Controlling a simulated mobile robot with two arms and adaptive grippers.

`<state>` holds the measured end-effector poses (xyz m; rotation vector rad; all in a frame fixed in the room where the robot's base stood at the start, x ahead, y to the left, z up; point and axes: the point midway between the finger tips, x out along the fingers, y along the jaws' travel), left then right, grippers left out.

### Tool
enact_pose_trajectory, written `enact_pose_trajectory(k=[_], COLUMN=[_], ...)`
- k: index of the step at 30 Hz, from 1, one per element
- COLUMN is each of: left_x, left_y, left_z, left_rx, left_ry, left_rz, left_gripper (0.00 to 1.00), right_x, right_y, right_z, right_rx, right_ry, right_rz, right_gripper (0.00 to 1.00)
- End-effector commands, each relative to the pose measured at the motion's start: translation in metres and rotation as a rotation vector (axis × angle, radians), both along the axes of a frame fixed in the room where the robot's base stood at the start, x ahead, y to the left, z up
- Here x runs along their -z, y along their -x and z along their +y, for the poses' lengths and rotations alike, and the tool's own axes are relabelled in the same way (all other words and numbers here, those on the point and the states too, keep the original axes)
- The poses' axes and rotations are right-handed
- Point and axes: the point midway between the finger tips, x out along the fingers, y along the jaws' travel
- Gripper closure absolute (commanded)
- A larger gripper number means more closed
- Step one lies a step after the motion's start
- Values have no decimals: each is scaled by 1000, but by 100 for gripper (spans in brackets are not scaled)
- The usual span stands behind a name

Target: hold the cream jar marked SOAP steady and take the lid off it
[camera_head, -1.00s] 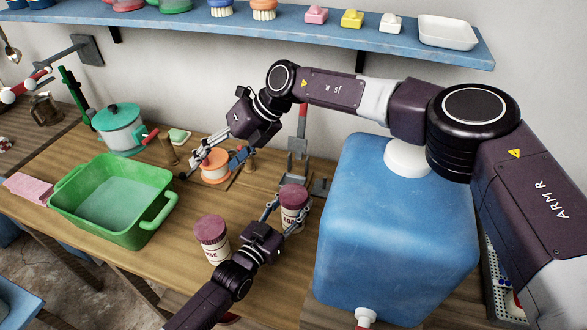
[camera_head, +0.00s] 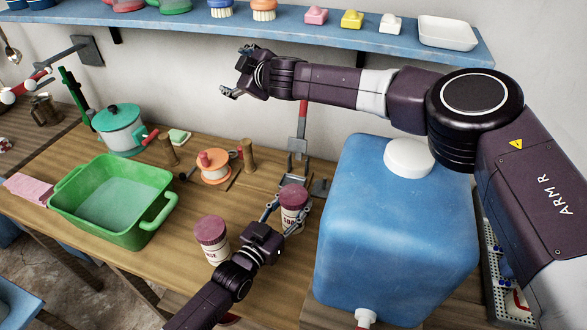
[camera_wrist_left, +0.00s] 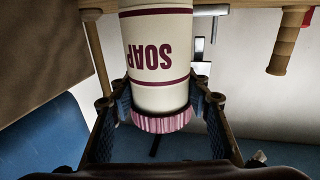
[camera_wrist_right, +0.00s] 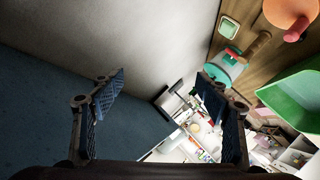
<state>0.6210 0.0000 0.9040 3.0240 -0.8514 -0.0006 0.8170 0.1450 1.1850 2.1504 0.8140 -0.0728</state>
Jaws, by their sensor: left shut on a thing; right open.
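The cream SOAP jar (camera_head: 290,216) stands on the wooden bench with its maroon lid (camera_head: 293,195) on. My left gripper (camera_head: 287,222) is shut around the jar from the near side. In the left wrist view the jar (camera_wrist_left: 158,62) appears upside down, with SOAP readable and a finger on either side just by the ridged lid (camera_wrist_left: 162,122). My right gripper (camera_head: 233,72) is open and empty, raised high near the wall, up and left of the jar. Its two fingers stand apart in the right wrist view (camera_wrist_right: 160,88).
A second cream jar with a maroon lid (camera_head: 211,232) stands left of my left gripper. A big blue tank (camera_head: 395,225) is close on the right. A blue shelf (camera_head: 300,32) hangs above.

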Motion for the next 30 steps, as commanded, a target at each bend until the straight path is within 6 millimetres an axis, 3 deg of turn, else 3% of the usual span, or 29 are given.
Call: enact_pose_trajectory(k=[5,11,19,24,30], left_x=[0,0,0,0,0], left_y=[0,0,0,0,0], left_z=[0,0,0,0,0], left_rx=[0,0,0,0,0], left_ry=[1,1,1,0,1], left_rz=[-1,-1,-1,0,-1], left_gripper=[100,100,100,100,100], right_x=[37,88,142,154,156], right_y=[-6,20,104,159,193], right_z=[-49,-97,-136,-144,-145], right_rx=[273,563,903,1043,1115], right_ry=[-92,-154,-159,-124,-90], right_rz=[248,550,978,1190,1316], right_gripper=[31,31,31,31,31])
